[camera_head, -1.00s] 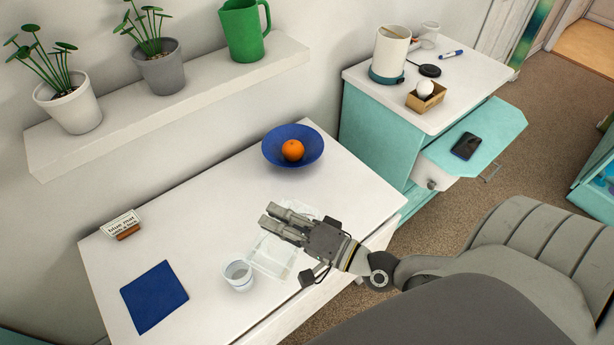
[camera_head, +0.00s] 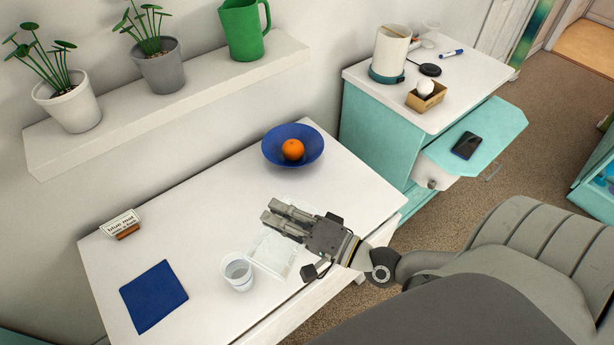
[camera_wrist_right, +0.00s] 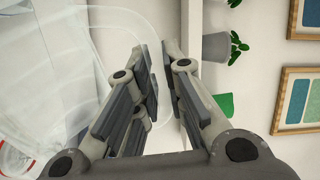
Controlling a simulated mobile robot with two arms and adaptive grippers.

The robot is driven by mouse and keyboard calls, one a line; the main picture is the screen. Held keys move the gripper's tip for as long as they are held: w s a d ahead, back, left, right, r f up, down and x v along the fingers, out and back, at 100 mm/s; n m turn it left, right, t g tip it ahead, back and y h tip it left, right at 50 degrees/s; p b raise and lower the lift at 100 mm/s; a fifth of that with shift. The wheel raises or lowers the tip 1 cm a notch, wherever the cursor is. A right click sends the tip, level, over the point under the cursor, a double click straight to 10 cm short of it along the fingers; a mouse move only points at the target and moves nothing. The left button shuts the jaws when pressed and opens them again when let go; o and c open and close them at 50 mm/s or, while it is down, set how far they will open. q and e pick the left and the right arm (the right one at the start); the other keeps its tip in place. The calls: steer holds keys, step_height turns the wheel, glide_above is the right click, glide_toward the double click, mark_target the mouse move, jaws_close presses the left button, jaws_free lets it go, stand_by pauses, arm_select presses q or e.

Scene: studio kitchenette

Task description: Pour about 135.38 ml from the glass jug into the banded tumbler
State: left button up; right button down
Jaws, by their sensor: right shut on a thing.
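The glass jug (camera_head: 273,254) is clear and hard to make out against the white table in the head view. It fills the left of the right wrist view (camera_wrist_right: 50,75) and looks tilted. My right gripper (camera_head: 272,217) is shut on the jug's handle, with the fingers (camera_wrist_right: 158,85) around it. The tumbler (camera_head: 238,274) stands upright on the table, just left of the jug. Part of its rim and a red band (camera_wrist_right: 14,158) show through or past the jug in the wrist view. I cannot tell the liquid level in either vessel. My left gripper is out of view.
A blue mat (camera_head: 154,296) lies left of the tumbler, with a small sign (camera_head: 122,224) behind it. A blue bowl (camera_head: 279,158) with an orange (camera_head: 293,150) stands at the back. The table (camera_head: 195,240) is clear between them.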

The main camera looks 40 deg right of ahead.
mark_target(266, 234)
steer(key=shift+w+d+r, duration=0.1)
steer(key=shift+r, duration=0.05)
stand_by(0.3)
steer(key=a+p, duration=0.1)
steer(key=s+a+r+n+p, duration=0.1)
steer(key=a+n+p, duration=0.1)
steer(key=shift+s+a+r, duration=0.15)
steer(key=shift+s+a, duration=0.1)
steer(key=shift+s, duration=0.1)
steer(key=shift+s+a+n, duration=0.1)
steer(key=shift+n, duration=0.2)
steer(key=shift+a+r+p, duration=0.15)
steer(key=shift+a+p, duration=0.05)
steer(key=shift+p, duration=0.6)
steer(key=shift+s+a+f+n+p, duration=0.35)
steer(key=shift+a+f+n, duration=0.2)
steer(key=shift+n, duration=0.45)
steer(key=shift+a, duration=0.1)
